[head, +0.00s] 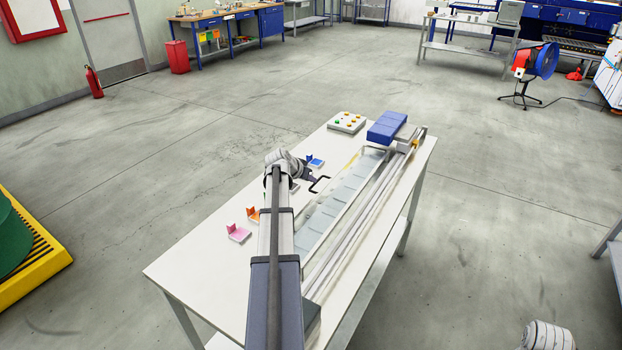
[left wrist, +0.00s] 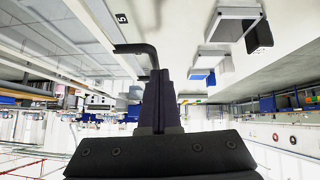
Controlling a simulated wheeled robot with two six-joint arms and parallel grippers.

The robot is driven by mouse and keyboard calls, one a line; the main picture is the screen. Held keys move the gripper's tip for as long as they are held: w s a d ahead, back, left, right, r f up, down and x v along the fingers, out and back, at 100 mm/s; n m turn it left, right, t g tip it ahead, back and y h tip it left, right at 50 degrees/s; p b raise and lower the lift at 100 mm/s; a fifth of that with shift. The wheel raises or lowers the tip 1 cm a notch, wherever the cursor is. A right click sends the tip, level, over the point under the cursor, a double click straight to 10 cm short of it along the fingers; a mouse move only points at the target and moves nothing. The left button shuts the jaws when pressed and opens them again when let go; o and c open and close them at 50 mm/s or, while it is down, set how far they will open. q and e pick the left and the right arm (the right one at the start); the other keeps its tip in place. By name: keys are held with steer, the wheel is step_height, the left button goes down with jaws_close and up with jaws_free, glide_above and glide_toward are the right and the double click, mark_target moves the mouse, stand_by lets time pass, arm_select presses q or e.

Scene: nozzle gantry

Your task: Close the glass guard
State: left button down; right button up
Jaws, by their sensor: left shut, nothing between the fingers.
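The glass guard (head: 338,205) is a long clear panel along the gantry on the white table. Its tilt is hard to tell in the head view. A black bent handle (head: 319,186) stands out on its left side. My left gripper (head: 309,177) is shut and empty, just beside the handle's far end. In the left wrist view the shut fingers (left wrist: 160,78) point at the handle (left wrist: 138,48), whose bar lies close to the fingertips. I cannot tell whether they touch. My right gripper is not in view.
The gantry's rails (head: 365,207) run along the table's right side, with a blue block (head: 387,127) at the far end. A button box (head: 347,122) stands at the back. Small coloured holders, including a pink one (head: 237,232) and an orange one (head: 253,214), sit left of my arm.

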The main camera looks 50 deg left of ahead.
arm_select(q)
steer(key=p+v, duration=0.5)
steer(key=v, duration=0.2)
steer(key=shift+s+r, duration=0.2)
steer(key=shift+r, duration=0.05)
steer(key=w+d+f+m+g+h, duration=0.1)
steer(key=w+d+f+g, duration=0.1)
steer(key=d, duration=1)
steer(key=w+d+f+m+g+h, duration=0.1)
steer(key=w+d+m+h, duration=0.1)
steer(key=d, duration=1.1)
steer(key=w+d+f+m+g+h, duration=0.1)
steer(key=w+d+f+g, duration=0.15)
steer(key=d, duration=0.95)
steer(key=s+d+m+g+y, duration=0.1)
steer(key=s+d+g, duration=0.1)
steer(key=s+d, duration=0.6)
steer(key=s+d+m+g+y, duration=0.1)
steer(key=s+d, duration=0.8)
steer(key=d, duration=1)
steer(key=shift+f+m+g+y, duration=0.35)
steer(key=shift+f+m+y, duration=0.1)
steer(key=shift+m+y, duration=0.3)
steer(key=shift+w, duration=0.1)
